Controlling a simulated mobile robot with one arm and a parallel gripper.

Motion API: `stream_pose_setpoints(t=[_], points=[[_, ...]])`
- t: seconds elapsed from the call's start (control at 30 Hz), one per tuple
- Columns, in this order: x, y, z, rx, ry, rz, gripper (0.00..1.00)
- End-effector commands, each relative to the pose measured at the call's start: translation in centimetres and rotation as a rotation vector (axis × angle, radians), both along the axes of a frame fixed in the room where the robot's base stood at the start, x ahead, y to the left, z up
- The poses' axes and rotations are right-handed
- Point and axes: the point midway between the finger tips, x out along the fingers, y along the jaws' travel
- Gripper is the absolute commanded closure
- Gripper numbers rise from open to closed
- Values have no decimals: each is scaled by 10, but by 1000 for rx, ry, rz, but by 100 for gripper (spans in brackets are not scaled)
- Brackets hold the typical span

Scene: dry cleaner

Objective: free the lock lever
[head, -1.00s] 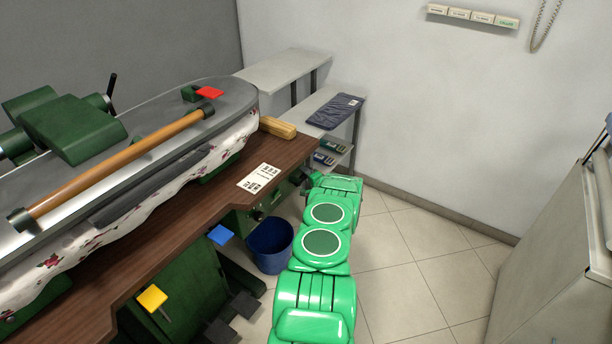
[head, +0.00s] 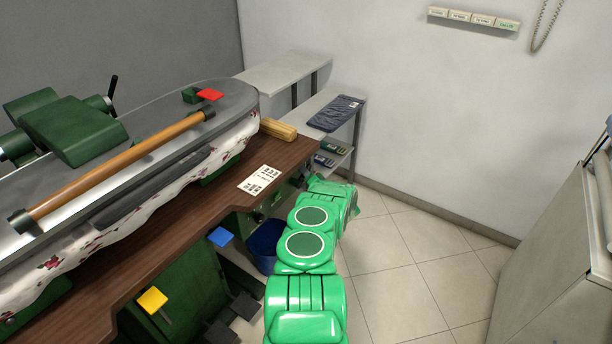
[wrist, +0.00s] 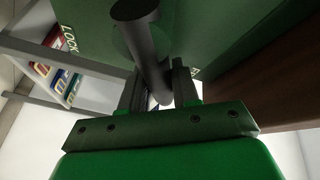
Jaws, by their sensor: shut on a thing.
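The lock lever (wrist: 152,62) is a dark round rod with a thick rounded end at the top of the wrist view. It stands out from a green panel (wrist: 215,25). Pale letters reading LOCK (wrist: 68,48) show on the green surface to the left. My gripper (wrist: 157,88) is shut on the lever, with a dark finger on each side of the rod. In the head view my green arm reaches to the front of the press table, and the gripper and lever cannot be made out there.
The press (head: 150,150) with its wooden handle and floral cover stands on a brown table (head: 185,215). A blue bin (head: 264,246) is beside my arm. Grey shelves (head: 336,108) hold folded cloth behind. Tiled floor to the right is clear, up to a grey cabinet (head: 555,250).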

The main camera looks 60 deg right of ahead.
Motion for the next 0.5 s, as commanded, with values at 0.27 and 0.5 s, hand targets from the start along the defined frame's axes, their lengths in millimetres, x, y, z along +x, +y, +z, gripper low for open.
stream_pose_setpoints(t=[0.27,0.5], points=[[0,5,5,-143,2,0,100],[0,7,9,-197,1,1,100]])
